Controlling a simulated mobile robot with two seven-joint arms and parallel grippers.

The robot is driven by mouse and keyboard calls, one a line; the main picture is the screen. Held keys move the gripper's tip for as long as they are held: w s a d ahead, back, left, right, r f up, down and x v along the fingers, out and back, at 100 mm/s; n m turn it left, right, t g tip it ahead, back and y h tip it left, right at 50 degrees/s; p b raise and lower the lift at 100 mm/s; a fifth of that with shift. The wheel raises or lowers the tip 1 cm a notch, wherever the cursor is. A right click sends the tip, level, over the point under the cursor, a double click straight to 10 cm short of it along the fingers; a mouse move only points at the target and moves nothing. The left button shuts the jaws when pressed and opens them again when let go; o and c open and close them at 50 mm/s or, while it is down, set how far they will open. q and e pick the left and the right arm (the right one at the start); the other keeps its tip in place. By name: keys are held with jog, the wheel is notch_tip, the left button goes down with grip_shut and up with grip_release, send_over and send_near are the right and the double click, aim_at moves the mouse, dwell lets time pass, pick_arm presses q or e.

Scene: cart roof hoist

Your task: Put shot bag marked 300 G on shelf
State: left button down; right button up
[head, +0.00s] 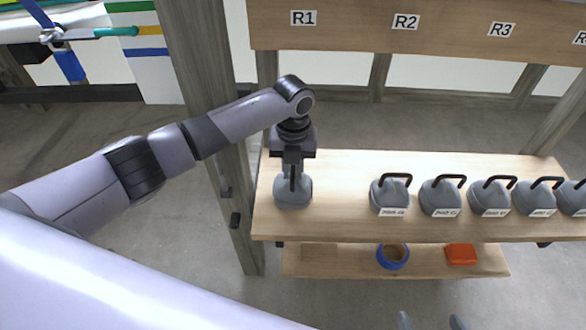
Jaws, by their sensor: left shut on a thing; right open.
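My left gripper (293,168) points down at the left end of the wooden shelf (340,222) and is shut on the handle of a grey shot bag (293,194). No label shows on this bag, so its marking cannot be read. I cannot tell whether it rests on the shelf or hangs just above it. To its right stands a row of several similar grey bags with black handles, such as this one (388,195) and this one (440,197). Their white labels are too small to read surely. My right gripper (431,322) shows only its fingertips at the bottom edge, apart and empty.
A board (350,22) above carries the labels R1, R2 and R3. A grey wooden post (205,80) stands just left of the shelf, close to my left arm. A lower shelf (335,262) holds a blue ring-shaped object (393,257) and an orange-red block (461,254).

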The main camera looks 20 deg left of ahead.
pick_arm(q)
jog(key=shift+f, duration=0.1)
jog(key=c, duration=1.5)
grip_release()
jog(key=shift+f, duration=0.15)
jog(key=o, duration=0.5)
jog(key=shift+c, duration=0.2)
